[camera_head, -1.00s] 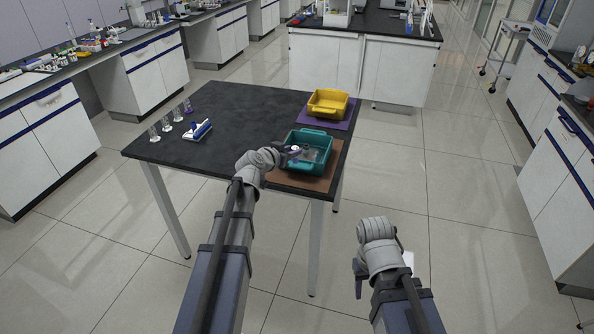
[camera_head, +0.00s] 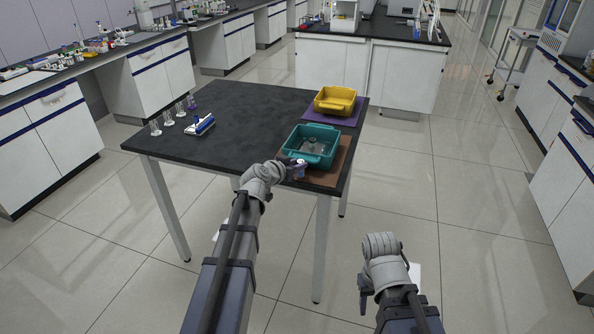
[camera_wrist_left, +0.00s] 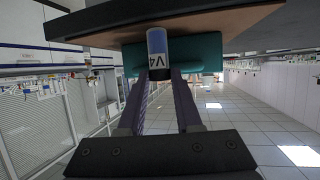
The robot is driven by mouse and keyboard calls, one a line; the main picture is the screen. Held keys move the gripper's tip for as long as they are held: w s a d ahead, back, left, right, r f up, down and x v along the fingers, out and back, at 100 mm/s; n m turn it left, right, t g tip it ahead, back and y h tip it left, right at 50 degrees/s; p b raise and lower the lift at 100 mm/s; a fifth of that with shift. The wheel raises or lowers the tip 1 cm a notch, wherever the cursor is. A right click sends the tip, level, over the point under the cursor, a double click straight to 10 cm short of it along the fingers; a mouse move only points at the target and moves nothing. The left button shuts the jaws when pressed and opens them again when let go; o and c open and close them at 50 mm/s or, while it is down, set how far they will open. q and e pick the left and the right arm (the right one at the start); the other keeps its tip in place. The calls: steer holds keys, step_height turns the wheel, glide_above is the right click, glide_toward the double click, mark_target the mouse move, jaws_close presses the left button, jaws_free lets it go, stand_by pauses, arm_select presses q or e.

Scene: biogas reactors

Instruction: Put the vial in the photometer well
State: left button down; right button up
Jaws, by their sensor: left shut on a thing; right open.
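A small vial (camera_wrist_left: 157,48) with a white and blue label reading V4 shows between the fingers of my left gripper (camera_wrist_left: 160,76) in the left wrist view. The left gripper (camera_head: 297,170) is shut on it, just off the near side of the teal bin in the head view. A small white and blue device (camera_head: 200,125), possibly the photometer, stands on the left part of the black table; its well cannot be made out. My right gripper (camera_head: 364,292) is open and empty, low over the floor right of the table.
The teal bin (camera_head: 312,138) sits on a brown mat (camera_head: 341,160) at the black table's (camera_head: 240,125) right end. A yellow bin (camera_head: 335,97) sits on a purple mat (camera_head: 352,118) behind it. Several clear glass pieces (camera_head: 168,119) stand near the left edge. The table's middle is clear.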

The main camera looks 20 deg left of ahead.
arm_select(q)
steer(key=shift+f, duration=0.2)
steer(key=c, duration=0.6)
jaws_free()
steer(key=shift+r, duration=0.1)
steer(key=shift+r, duration=0.15)
steer(key=p+v, duration=0.4)
steer(key=v, duration=0.8)
steer(key=shift+p, duration=0.35)
steer(key=shift+r, duration=0.1)
